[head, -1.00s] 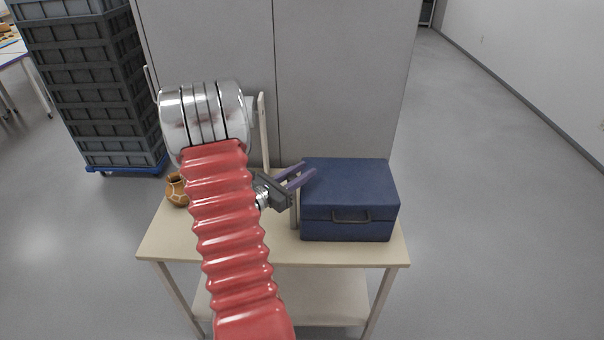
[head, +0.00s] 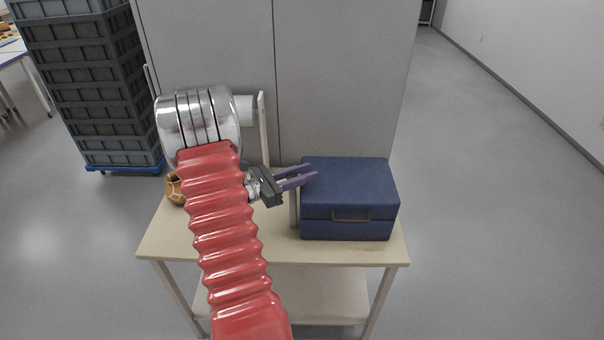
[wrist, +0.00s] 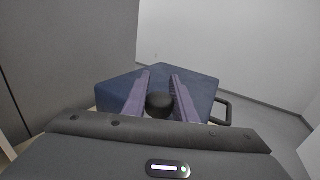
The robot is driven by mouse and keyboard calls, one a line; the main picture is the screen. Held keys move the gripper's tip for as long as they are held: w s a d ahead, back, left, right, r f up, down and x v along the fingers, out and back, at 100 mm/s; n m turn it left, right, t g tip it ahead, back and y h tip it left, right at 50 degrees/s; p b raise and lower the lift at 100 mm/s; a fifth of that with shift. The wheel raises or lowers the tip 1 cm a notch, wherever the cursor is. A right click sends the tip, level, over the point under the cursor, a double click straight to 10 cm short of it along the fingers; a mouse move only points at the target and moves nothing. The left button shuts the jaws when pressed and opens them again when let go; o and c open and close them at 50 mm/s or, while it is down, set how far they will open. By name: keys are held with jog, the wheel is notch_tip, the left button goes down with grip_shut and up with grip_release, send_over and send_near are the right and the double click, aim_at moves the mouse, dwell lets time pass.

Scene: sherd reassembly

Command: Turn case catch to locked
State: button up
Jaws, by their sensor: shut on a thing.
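The blue case (head: 350,180) stands closed on the right of the table, with a dark handle (head: 351,215) on its front. In the wrist view the case (wrist: 203,92) fills the middle. My gripper (head: 315,173) reaches from the left, its purple fingers at the case's upper left edge. In the wrist view my gripper (wrist: 161,78) has a round black knob (wrist: 159,104) between its fingers, and it is shut on this knob. The knob looks like the catch, but its locked or unlocked mark cannot be read. The head view does not show the knob clearly.
An upright pale board (head: 264,135) stands just left of the case. A brown patterned pot (head: 175,189) sits at the table's left, partly behind my arm. Grey cabinets (head: 340,80) rise behind the table (head: 235,248). Stacked grey crates (head: 90,90) stand at left.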

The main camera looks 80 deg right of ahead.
jog(key=m+g+y, duration=0.1)
jog(key=y, duration=0.1)
jog(key=m+g+y, duration=0.1)
jog(key=m+y, duration=0.1)
jog(key=s+a+m+g+y, duration=0.1)
jog(key=y, duration=0.1)
jog(key=shift+a+m+g, duration=0.1)
jog(key=shift+m+g, duration=0.2)
jog(key=shift+a+m+g+y, duration=0.15)
jog(key=shift+a+m+y, duration=0.1)
jog(key=shift+m+y, duration=0.7)
jog(key=shift+a+m+g+y, duration=0.1)
jog(key=shift+a+m+y, duration=0.25)
jog(key=shift+y, duration=0.95)
jog(key=shift+a+m+g+y, duration=0.15)
jog(key=shift+m+y, duration=0.65)
jog(key=shift+y, duration=0.35)
jog(key=o, duration=1)
jog(key=shift+o, duration=0.2)
jog(key=shift+w, duration=0.1)
